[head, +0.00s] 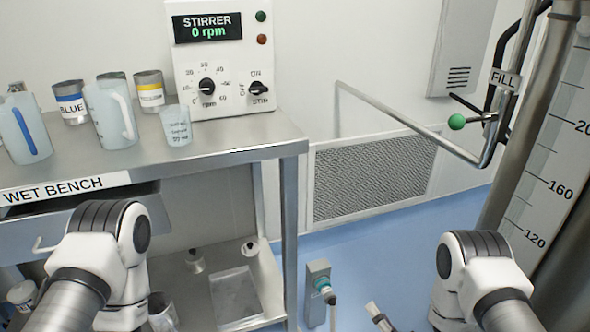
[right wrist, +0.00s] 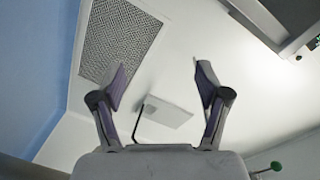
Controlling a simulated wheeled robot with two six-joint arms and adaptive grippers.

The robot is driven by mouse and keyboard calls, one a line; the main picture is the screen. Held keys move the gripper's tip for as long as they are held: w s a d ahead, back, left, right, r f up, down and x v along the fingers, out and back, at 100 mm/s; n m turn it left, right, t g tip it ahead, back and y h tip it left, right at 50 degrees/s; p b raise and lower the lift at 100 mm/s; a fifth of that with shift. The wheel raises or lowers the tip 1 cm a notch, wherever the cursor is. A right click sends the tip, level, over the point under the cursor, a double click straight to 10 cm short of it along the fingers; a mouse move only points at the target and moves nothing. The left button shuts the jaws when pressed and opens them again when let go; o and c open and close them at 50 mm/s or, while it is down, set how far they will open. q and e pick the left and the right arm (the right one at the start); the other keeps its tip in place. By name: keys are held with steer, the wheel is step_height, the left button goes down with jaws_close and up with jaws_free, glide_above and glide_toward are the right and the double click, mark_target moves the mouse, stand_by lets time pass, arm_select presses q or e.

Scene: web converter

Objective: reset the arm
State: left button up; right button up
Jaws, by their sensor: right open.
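My right gripper (right wrist: 161,82) is open and empty in the right wrist view, its two dark fingers spread well apart. Behind it lie a white wall and a mesh grille, with nothing between the fingers. In the head view my right arm (head: 478,275) comes in at the lower right, bent at a white and black joint. My left arm (head: 100,260) comes in at the lower left, in front of the wet bench (head: 225,137). My left gripper cannot be made out.
Jugs and beakers, including a handled jug (head: 108,115) and a small beaker (head: 176,127), stand on the bench by the stirrer box (head: 218,70). A metal rail (head: 400,118) and a fill column (head: 555,180) with a green-knobbed valve (head: 457,122) stand at right.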

steer(key=s+d+r+n+g+h+p, duration=0.25)
steer(key=s+r+g+p, duration=0.45)
steer(key=s+r+p, duration=0.5)
arm_select(q)
step_height(320, 180, up, 21)
steer(key=p, duration=0.4)
steer(key=shift+f, duration=0.2)
arm_select(e)
steer(key=s+d+n+g+h, duration=0.1)
steer(key=s+g, duration=0.3)
steer(key=s, duration=0.4)
steer(key=s+d+n+g+h, duration=0.1)
steer(key=s+n+g, duration=0.2)
steer(key=s, duration=0.6)
steer(key=g, duration=0.2)
steer(key=shift+s+d+f+n+g+h, duration=0.2)
steer(key=shift+d+n+g+h, duration=0.05)
steer(key=shift+n+g+h, duration=0.1)
